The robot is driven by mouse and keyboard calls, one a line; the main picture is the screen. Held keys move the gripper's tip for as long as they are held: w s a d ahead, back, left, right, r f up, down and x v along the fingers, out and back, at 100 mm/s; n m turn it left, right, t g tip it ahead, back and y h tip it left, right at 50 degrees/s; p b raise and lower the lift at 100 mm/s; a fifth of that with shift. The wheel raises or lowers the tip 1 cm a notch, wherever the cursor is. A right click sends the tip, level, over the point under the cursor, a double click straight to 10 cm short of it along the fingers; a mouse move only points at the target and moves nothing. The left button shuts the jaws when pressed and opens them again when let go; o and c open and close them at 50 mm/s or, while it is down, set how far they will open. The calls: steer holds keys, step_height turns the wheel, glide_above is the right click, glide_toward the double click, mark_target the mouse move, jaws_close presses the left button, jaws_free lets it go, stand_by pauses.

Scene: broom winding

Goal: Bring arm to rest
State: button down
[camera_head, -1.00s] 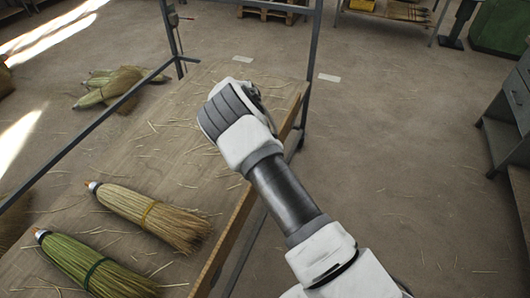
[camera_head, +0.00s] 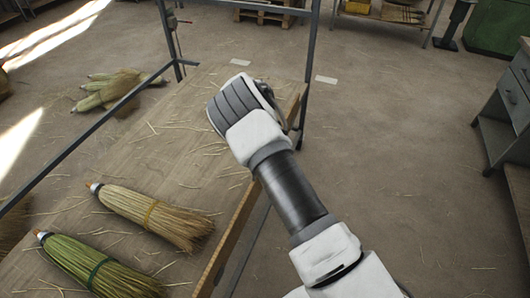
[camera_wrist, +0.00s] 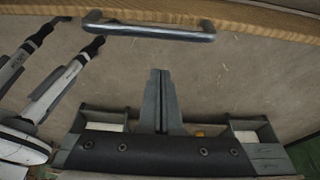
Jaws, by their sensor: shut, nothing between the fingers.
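My gripper (camera_wrist: 160,98) is shut in the wrist view, its two dark fingers together with nothing between them. Beyond the fingertips in that view is a grey metal bar handle (camera_wrist: 150,31) by a wooden edge (camera_wrist: 230,14); the fingers are apart from it. In the head view my arm reaches up from the lower right, with its white and grey end near the right edge of the workbench (camera_head: 150,150). The fingers are hidden there behind the arm's end.
A straw broom (camera_head: 155,215) and a green broom (camera_head: 95,265) lie at the bench's lower left. A metal frame post (camera_head: 309,70) rises behind my arm. Brooms (camera_head: 108,88) lie on the floor at left. A grey drawer cabinet (camera_head: 510,100) stands right. Floor between is open.

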steer(key=w+a+f+v, duration=0.1)
steer(key=a+v, duration=0.1)
steer(key=v, duration=0.7)
steer(key=s+d+r+n+t+y+p, duration=0.1)
steer(key=s+d+r+n, duration=0.25)
steer(key=r, duration=0.45)
steer(key=s+d+r+n+y, duration=0.2)
steer(key=s+d+r, duration=0.25)
steer(key=r, duration=0.45)
steer(key=s+d+r+n+t+y+p, duration=0.1)
steer(key=s+d+r+n, duration=0.25)
steer(key=r, duration=0.45)
steer(key=s+d+r+n+t, duration=0.2)
steer(key=s+n, duration=0.4)
steer(key=s, duration=0.6)
steer(key=s+d+r+n+t+p, duration=0.1)
steer(key=s+d+r+n+t, duration=0.1)
steer(key=s+n, duration=0.5)
steer(key=shift+s+d+r+t+h, duration=0.4)
steer(key=shift+s+d+r, duration=0.3)
steer(key=shift+s, duration=1.95)
